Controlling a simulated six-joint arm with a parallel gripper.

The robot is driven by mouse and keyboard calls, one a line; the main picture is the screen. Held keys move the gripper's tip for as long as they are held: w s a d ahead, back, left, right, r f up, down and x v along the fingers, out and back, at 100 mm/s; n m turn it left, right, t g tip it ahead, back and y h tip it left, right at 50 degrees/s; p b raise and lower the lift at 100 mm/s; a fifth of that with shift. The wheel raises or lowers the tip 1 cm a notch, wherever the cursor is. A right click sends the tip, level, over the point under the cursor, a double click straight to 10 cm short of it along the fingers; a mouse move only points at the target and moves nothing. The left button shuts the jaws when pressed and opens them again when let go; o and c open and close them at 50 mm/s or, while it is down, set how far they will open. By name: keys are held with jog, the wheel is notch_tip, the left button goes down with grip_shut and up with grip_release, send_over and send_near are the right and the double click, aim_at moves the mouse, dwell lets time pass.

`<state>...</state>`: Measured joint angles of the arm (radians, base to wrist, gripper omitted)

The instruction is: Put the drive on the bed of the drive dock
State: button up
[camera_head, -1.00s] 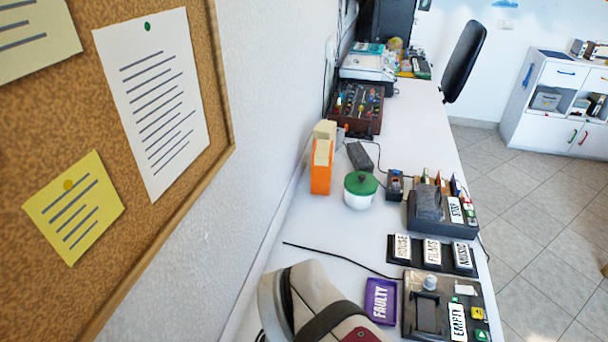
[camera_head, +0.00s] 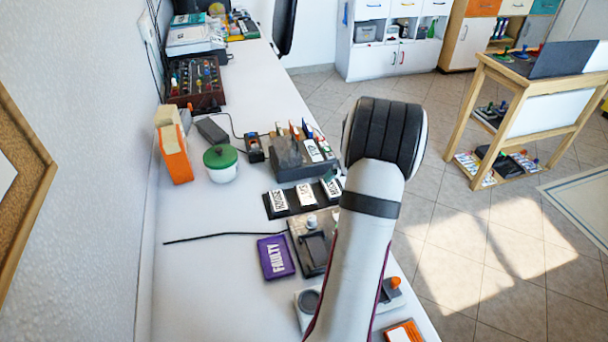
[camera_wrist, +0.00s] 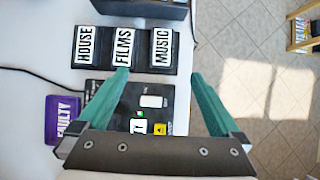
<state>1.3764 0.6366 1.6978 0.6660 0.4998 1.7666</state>
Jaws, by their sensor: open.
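My gripper (camera_wrist: 160,76) is open and empty, with two green fingers, in the wrist view; in the head view my arm hides it. Several labelled slabs, HOUSE (camera_wrist: 85,46), FILMS (camera_wrist: 124,46) and MUSIC (camera_wrist: 162,50), sit side by side on a black rack, beyond the fingertips; they could be drives. A dark device with a recess (camera_head: 316,248), likely the drive dock, stands in front of the rack. It also shows between and behind the fingers (camera_wrist: 155,88), partly hidden. I cannot tell which slab is the task's drive.
A purple FAULTY tray (camera_head: 275,257) lies left of the dark device. A dark box with a STOP label (camera_head: 290,168) stands behind the rack. A white pot with a green lid (camera_head: 221,164) and an orange holder (camera_head: 176,160) stand further left. The table's left front is clear.

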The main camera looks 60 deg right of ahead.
aim_at(331, 185)
jog(key=x, duration=1.4)
jog(key=shift+d+r, duration=0.1)
jog(key=shift+d, duration=0.2)
grip_shut()
jog(key=shift+r, duration=0.55)
notch_tip(331, 185, up, 3)
jog(key=shift+r, duration=0.1)
jog(key=s+a+r, duration=0.2)
jog(key=s+r, duration=0.5)
jog(key=s, duration=0.5)
jog(key=s+a+r, duration=0.1)
jog(key=s+a, duration=0.1)
jog(key=a, duration=0.4)
jog(key=s+a+r, duration=0.2)
jog(key=s+a, duration=0.1)
jog(key=a, duration=1.3)
jog(key=w+f, duration=0.2)
jog(key=w, duration=0.1)
jog(key=w+d+f, duration=0.1)
jog(key=w+f, duration=0.2)
jog(key=w, duration=0.1)
jog(key=w+f, duration=0.2)
jog(key=w, duration=0.1)
jog(key=shift+w+d+f, duration=0.2)
jog(key=shift+f, duration=2.05)
